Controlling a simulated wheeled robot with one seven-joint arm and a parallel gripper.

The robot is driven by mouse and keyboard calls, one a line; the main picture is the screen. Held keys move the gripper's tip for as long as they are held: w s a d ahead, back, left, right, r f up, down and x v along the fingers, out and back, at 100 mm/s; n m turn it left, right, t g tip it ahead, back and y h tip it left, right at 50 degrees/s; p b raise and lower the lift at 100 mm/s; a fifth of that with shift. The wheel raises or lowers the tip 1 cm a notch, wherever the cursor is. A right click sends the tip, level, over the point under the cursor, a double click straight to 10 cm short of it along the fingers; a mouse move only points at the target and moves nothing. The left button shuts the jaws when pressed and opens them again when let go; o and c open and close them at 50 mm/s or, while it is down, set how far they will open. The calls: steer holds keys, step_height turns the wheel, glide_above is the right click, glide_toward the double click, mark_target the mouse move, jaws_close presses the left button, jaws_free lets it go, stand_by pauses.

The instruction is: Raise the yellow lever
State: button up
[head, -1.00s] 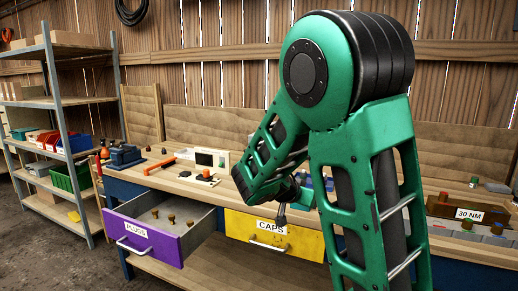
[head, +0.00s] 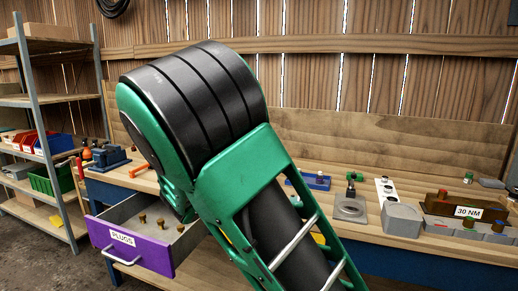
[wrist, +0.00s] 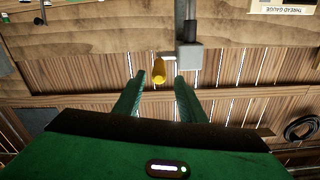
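The yellow lever (wrist: 159,70) shows in the wrist view, a short rounded handle beside a grey box on a vertical pipe (wrist: 190,55) against the plank wall. My gripper (wrist: 158,86) is open, its two green fingers apart on either side of the lever's line in the picture. I cannot tell how far the lever lies beyond the fingertips; no contact shows. In the head view my green and black arm fills the middle, the gripper is hidden, and I do not see the lever.
In the head view an open purple PLUGS drawer (head: 130,244) juts from the workbench. A metal shelf (head: 40,100) with bins stands left. Grey blocks and a brown 30 NM holder (head: 440,206) stand on the bench at right. A coiled hose (wrist: 300,130) hangs on the wall.

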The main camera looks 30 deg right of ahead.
steer(key=x, duration=0.9)
jaws_close()
